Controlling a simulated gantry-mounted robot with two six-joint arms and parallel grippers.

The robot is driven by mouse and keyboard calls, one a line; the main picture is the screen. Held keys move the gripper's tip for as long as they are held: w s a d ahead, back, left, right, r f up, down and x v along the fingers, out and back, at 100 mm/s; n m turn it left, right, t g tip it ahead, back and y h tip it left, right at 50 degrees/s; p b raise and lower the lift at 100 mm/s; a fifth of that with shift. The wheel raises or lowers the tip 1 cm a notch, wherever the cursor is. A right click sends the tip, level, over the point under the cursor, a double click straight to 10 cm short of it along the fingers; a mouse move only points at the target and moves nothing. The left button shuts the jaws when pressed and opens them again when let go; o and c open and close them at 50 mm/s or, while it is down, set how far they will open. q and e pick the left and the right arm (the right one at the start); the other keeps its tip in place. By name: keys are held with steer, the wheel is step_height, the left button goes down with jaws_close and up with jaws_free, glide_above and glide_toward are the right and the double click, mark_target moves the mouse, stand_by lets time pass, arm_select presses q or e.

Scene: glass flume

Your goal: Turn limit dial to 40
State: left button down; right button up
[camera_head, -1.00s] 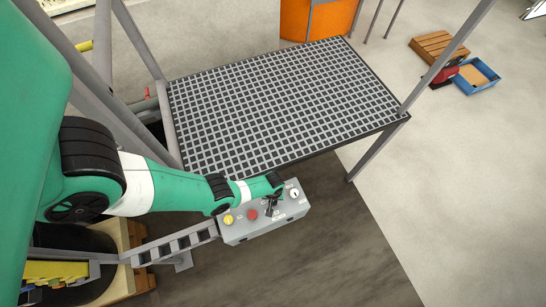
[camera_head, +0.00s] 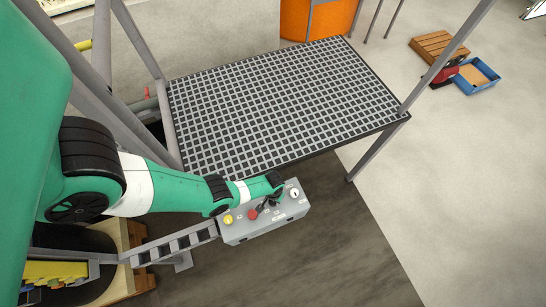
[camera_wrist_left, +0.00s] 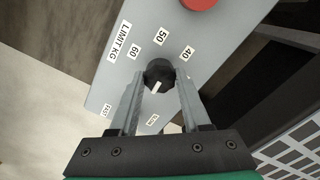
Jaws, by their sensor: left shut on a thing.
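The limit dial (camera_wrist_left: 159,72) is a black round knob on a grey control box, labelled LIMIT KG with 60, 50 and 40 around it. A short white mark shows on the knob's lower side in the left wrist view; I cannot tell which number it indicates. My left gripper (camera_wrist_left: 160,82) is shut on the dial, one finger on each side. In the head view my left gripper (camera_head: 264,205) is over the control box (camera_head: 262,228), and the dial is hidden there. My right gripper is not in view.
A red button (camera_head: 252,214) and a yellow button (camera_head: 228,219) sit left of the gripper on the box. A white-faced knob (camera_head: 294,193) is at its right end. A grid platform (camera_head: 280,100) lies just behind the box.

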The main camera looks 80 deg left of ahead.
arm_select(q)
steer(key=m, duration=0.6)
steer(key=shift+m, duration=0.3)
stand_by(0.4)
steer(key=shift+c, duration=2.1)
jaws_free()
steer(key=shift+o, duration=0.2)
steer(key=shift+r, duration=0.1)
